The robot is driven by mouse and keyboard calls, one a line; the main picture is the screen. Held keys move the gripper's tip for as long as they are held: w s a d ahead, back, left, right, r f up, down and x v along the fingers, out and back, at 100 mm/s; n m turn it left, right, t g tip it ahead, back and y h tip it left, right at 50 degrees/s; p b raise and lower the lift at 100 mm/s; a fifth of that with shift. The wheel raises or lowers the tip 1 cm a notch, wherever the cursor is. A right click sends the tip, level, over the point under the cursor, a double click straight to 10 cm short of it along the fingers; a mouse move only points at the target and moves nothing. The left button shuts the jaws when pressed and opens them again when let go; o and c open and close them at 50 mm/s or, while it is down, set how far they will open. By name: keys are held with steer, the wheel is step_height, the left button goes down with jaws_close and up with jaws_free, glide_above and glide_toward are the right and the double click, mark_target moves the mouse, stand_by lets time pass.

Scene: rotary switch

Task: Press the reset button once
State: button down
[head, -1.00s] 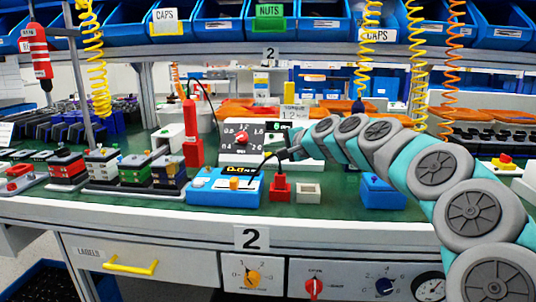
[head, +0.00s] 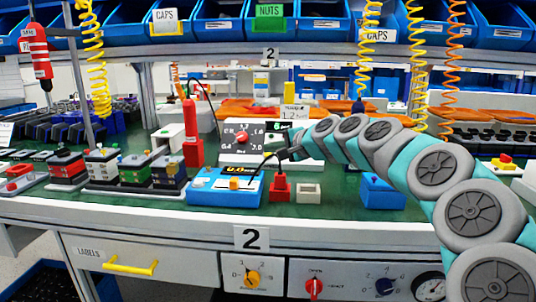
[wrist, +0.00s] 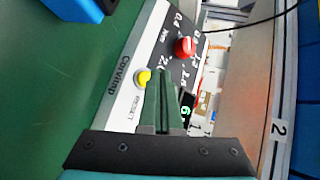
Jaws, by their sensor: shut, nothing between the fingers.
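The white control box (head: 262,158) with a dark dial panel and a red knob (head: 242,137) stands on the green bench. In the wrist view, the yellow reset button (wrist: 143,77) sits on its white face above the word RESET, beside the red knob (wrist: 185,47). My gripper (head: 283,153) is in front of the box's right part and hides the button in the head view. In the wrist view my gripper (wrist: 164,78) is shut and empty, its dark green fingertips just right of the button. I cannot tell whether they touch the box.
A blue meter box (head: 225,188) with a cable and a red block (head: 280,188) stand in front of the control box. A small white block (head: 308,192) and another blue box (head: 381,192) are to the right. Blue bins and coiled hoses hang above.

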steer(key=shift+w+f, duration=0.1)
steer(key=shift+w+f, duration=0.2)
steer(key=shift+w+f, duration=0.3)
stand_by(1.1)
steer(key=shift+s+r, duration=0.55)
steer(key=shift+s, duration=0.1)
steer(key=shift+r+p, duration=0.1)
steer(key=shift+p, duration=0.2)
